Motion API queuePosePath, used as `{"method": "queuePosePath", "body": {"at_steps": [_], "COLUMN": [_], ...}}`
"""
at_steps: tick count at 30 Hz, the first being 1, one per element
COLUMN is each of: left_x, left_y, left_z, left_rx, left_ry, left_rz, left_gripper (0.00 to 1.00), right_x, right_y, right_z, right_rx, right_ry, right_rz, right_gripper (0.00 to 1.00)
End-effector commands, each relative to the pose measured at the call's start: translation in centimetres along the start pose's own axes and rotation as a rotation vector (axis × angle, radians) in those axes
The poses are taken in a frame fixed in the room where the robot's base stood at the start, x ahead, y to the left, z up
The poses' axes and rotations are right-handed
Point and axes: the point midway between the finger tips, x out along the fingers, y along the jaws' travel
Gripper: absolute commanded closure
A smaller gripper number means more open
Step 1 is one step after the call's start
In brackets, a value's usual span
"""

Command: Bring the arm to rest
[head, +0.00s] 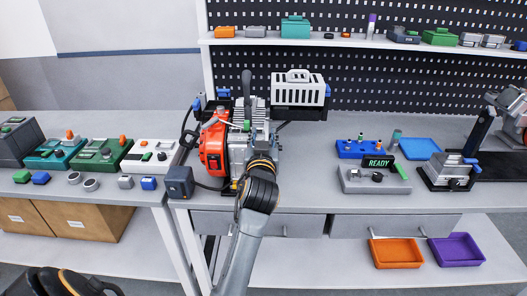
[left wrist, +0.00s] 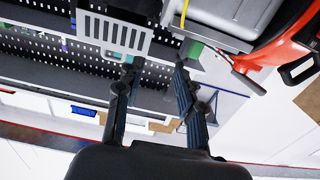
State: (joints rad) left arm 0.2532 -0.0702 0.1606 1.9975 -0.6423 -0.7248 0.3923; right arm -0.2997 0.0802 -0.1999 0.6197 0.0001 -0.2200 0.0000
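My left arm reaches up from the bottom middle of the head view, its dark wrist with an orange ring in front of the red and grey engine (head: 214,148). The left gripper is hard to make out there against the engine's dark parts. In the left wrist view, the two dark fingers of my left gripper (left wrist: 154,72) stand apart with nothing between them. The engine's red body also shows at the right of that view (left wrist: 285,35), and a white vented box (left wrist: 113,32) at its upper left.
The vented box (head: 298,88) is right of the engine. Green and white cases (head: 103,152) stand left on the bench. Orange (head: 396,252) and purple (head: 456,249) bins lie below.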

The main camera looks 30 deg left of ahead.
Motion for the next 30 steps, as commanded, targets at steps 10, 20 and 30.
{"method": "queuePosePath", "body": {"at_steps": [10, 20, 30], "left_x": [0.0, 0.0, -5.5], "left_y": [0.0, 0.0, -0.1], "left_z": [-1.7, -1.7, 8.0], "left_rx": [0.000, 0.000, 0.104], "left_ry": [0.000, 0.000, -0.261], "left_rz": [0.001, 0.000, 0.083], "left_gripper": [0.62, 0.62, 0.62], "right_x": [0.0, 0.0, 0.0], "right_y": [0.0, 0.0, -0.1], "right_z": [0.0, 0.0, 0.0], "right_rx": [0.000, 0.000, 0.000], "right_ry": [0.000, 0.000, 0.000], "right_rz": [0.000, 0.000, -0.001], "right_gripper": [0.62, 0.62, 0.62]}}
